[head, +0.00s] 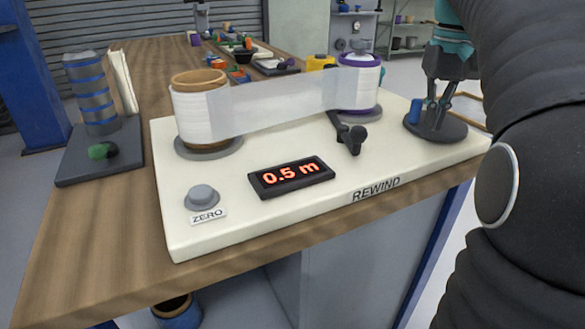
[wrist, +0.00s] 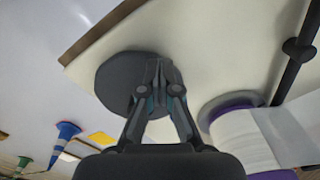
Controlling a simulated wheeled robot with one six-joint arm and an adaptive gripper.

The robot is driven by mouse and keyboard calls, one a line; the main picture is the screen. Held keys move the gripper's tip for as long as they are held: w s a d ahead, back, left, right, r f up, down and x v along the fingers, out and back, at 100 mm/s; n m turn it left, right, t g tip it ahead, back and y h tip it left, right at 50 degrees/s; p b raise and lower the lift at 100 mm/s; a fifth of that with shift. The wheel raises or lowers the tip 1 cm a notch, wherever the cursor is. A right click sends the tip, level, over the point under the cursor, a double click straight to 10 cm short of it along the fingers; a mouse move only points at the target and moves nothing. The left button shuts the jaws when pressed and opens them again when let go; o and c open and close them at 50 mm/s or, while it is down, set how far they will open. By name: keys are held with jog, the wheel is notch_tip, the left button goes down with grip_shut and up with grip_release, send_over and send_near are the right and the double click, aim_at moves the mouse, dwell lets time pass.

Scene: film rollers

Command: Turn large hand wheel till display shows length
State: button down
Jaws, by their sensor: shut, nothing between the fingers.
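The large hand wheel (head: 452,130) is a dark flat disc at the right end of the white rewind board (head: 300,215). A blue upright handle (head: 414,111) stands near its left rim. My gripper (head: 431,122) points down over the wheel, shut and empty, just right of the blue handle. I cannot tell whether it touches the wheel or handle. In the wrist view the closed fingers (wrist: 156,68) overlap the wheel (wrist: 112,78). The display (head: 291,177) reads "0.5 m" in red. White film runs from the left roller (head: 198,112) to the purple-rimmed roller (head: 360,82).
A grey ZERO button (head: 201,196) is at the board's front left. A dark stand (head: 98,160) with a banded column is farther left. Trays and small parts lie farther back.

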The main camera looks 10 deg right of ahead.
jog(key=shift+s+d+f+b, duration=0.1)
jog(key=shift+s+d+b, duration=0.05)
jog(key=shift+s, duration=0.4)
jog(key=shift+s+d+b, duration=0.1)
jog(key=shift+s+b, duration=0.05)
jog(key=shift+s, duration=0.4)
jog(key=c, duration=1.9)
grip_release()
jog(key=o, duration=1.8)
